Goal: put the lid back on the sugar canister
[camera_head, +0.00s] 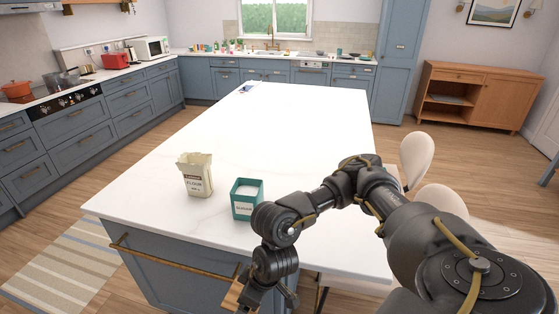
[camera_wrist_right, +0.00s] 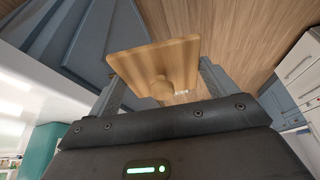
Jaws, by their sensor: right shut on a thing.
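The sugar canister (camera_head: 246,209) is a square teal box with a "SUGAR" label, open at the top with white contents showing. It stands upright near the front edge of the white island. The lid (camera_wrist_right: 155,66) is a square wooden plate with a round knob, held by the knob between the fingers of my right gripper (camera_wrist_right: 160,88). In the head view the lid (camera_head: 232,295) shows partly, low in front of the island and below its top, mostly behind my right wrist. A teal piece, likely the canister, shows at the left edge of the right wrist view. My left gripper is out of view.
A paper flour bag (camera_head: 195,175) stands just left of the canister. The island top (camera_head: 290,125) is mostly clear behind them. A brass rail (camera_head: 170,262) runs along the island's front. Pale stools (camera_head: 416,160) stand at its right side.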

